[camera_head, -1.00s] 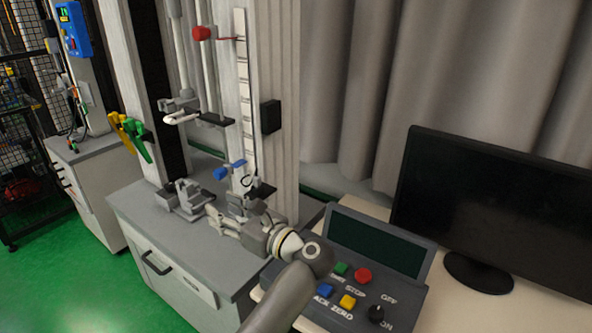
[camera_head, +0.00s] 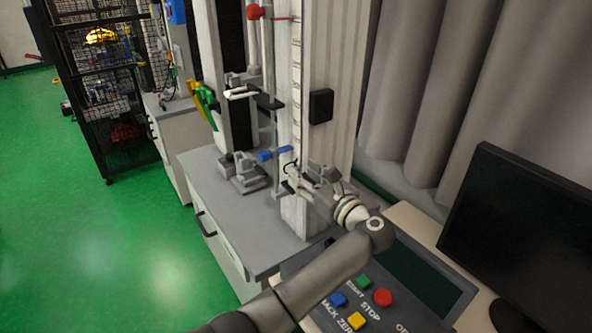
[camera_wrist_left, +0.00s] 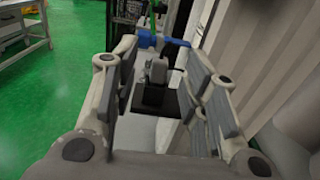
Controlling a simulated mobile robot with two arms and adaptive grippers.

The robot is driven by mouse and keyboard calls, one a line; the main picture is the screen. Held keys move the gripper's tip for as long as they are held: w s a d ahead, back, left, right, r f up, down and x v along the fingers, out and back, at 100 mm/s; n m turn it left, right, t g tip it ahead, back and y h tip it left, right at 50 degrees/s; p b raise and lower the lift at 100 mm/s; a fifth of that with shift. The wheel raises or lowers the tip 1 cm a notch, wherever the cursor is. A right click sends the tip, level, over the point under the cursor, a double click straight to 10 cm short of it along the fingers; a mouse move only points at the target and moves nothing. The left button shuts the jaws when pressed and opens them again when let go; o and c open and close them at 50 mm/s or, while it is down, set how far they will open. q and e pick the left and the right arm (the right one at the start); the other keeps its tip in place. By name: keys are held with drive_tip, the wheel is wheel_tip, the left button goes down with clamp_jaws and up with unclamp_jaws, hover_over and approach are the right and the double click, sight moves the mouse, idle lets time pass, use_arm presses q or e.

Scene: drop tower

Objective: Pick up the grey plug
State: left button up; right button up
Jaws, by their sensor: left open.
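In the left wrist view a small grey block that looks like the grey plug (camera_wrist_left: 157,70) stands on a black plate (camera_wrist_left: 155,100), with a dark cable beside it. My left gripper (camera_wrist_left: 162,58) is open, and the block shows between its two fingers with gaps on both sides. In the head view my left gripper (camera_head: 297,178) is beside the tower's white ruled column, close to a small black plate. The plug is too small and covered there to make out. My right gripper is not in view.
A blue clamp (camera_head: 275,154) is just beyond the gripper, and also shows in the wrist view (camera_wrist_left: 148,39). The ruled column (camera_head: 297,100) rises close by. A control box (camera_head: 400,290) and a monitor (camera_head: 520,225) are at right. The grey cabinet top (camera_head: 255,225) has bare room.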

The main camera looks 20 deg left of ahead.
sight(295, 166)
use_arm(q)
drive_tip(key=p+x, duration=0.1)
drive_tip(key=x, duration=0.3)
drive_tip(key=shift+w+r, duration=0.1)
drive_tip(key=shift+w+a+p, duration=0.25)
drive_tip(key=shift+a+p, duration=0.05)
drive_tip(key=shift+a, duration=0.05)
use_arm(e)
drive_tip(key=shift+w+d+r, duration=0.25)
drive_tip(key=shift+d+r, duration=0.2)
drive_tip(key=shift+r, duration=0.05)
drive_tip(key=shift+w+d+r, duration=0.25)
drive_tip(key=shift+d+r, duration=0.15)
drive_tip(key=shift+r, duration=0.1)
use_arm(q)
drive_tip(key=shift+d, duration=0.1)
drive_tip(key=c, duration=0.9)
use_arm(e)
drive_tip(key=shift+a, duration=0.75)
